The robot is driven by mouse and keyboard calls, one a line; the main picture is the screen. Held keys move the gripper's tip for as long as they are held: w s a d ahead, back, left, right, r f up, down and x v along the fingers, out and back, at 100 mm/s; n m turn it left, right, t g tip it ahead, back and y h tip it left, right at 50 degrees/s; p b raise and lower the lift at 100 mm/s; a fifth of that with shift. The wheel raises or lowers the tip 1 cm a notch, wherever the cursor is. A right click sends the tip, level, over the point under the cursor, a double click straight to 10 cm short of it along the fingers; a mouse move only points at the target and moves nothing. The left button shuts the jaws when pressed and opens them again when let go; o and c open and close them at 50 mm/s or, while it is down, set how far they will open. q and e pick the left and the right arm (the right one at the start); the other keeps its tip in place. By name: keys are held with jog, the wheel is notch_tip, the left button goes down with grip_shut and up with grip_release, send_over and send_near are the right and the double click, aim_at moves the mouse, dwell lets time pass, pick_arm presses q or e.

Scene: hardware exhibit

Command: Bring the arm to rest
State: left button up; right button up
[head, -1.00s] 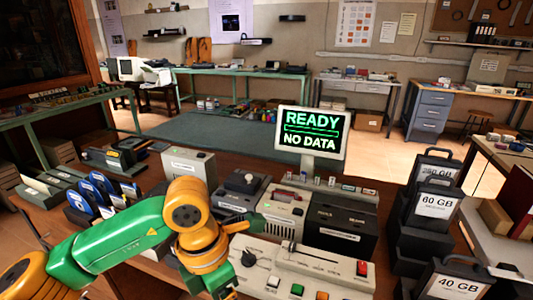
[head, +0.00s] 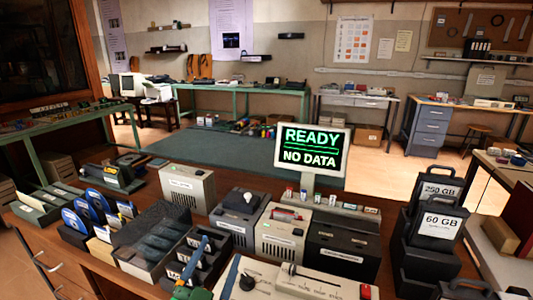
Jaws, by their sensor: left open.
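Only a small part of my left gripper (head: 191,288) shows, at the bottom edge of the head view, in front of the black divided tray. The rest of my left arm is out of view. My right gripper is not in view.
Behind are a beige box (head: 187,185), grey and black machines, and a monitor (head: 312,149) reading "READY NO DATA". Black cases (head: 437,224) stand at right, blue-labelled cartridges (head: 75,222) at left.

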pick_arm(q)
jog(key=s+a+f+n+g+y, duration=0.1)
jog(key=s+a+f+n+g, duration=0.15)
jog(key=f, duration=0.45)
jog(key=s+a+f+n+g+y, duration=0.1)
jog(key=s+a+f+g+y, duration=0.1)
jog(key=s+f+g, duration=0.3)
jog(key=s+a+f+n+g, duration=0.25)
jog(key=s+f+g, duration=0.45)
jog(key=s+f, duration=0.55)
jog(key=s+f+m+g+p, duration=0.1)
jog(key=s+f+g+p, duration=0.15)
jog(key=f, duration=1.05)
jog(key=s+a+f+p, duration=0.1)
jog(key=s+a+f, duration=0.1)
jog(key=s+f, duration=0.8)
jog(key=s, duration=0.3)
jog(key=shift+s+a+f, duration=0.15)
jog(key=shift+s+a, duration=0.05)
jog(key=shift+s, duration=0.2)
